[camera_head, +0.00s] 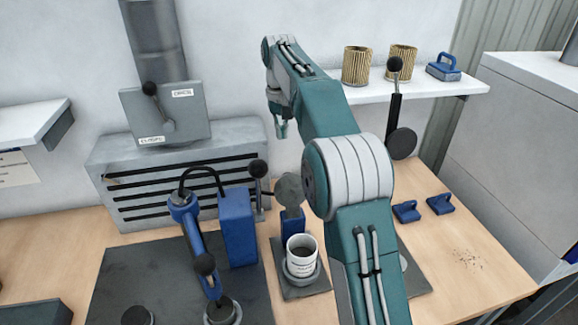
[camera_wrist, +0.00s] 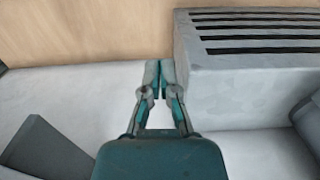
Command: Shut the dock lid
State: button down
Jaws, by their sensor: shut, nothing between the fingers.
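A grey round lid (camera_head: 290,190) stands raised behind a small dock with a blue block (camera_head: 293,222); I take it for the dock lid. A white cartridge (camera_head: 301,251) with a dark open top stands upright in the dock's round holder (camera_head: 301,272), in front of the lid. My gripper (camera_head: 281,130) is above and behind the lid, near the wall, and apart from it. In the wrist view my gripper (camera_wrist: 152,75) is shut with nothing between its fingertips. The lid and the dock do not show in the wrist view.
A slotted grey box (camera_head: 175,180) stands at the back left, with a blue lever device (camera_head: 238,228) in front. My arm hides part of a plate at right. Two blue handled pieces (camera_head: 440,204) lie on the table; a shelf (camera_head: 420,90) holds tan pleated filters (camera_head: 356,65). The right tabletop is mostly clear.

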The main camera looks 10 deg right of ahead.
jog(key=s+f, duration=0.4)
jog(key=f, duration=0.4)
jog(key=shift+f, duration=0.35)
jog(key=shift+r, duration=0.1)
dwell(0.4)
jog(key=shift+s+r+t, duration=0.15)
jog(key=shift+s+t, duration=0.1)
jog(key=shift+t, duration=0.05)
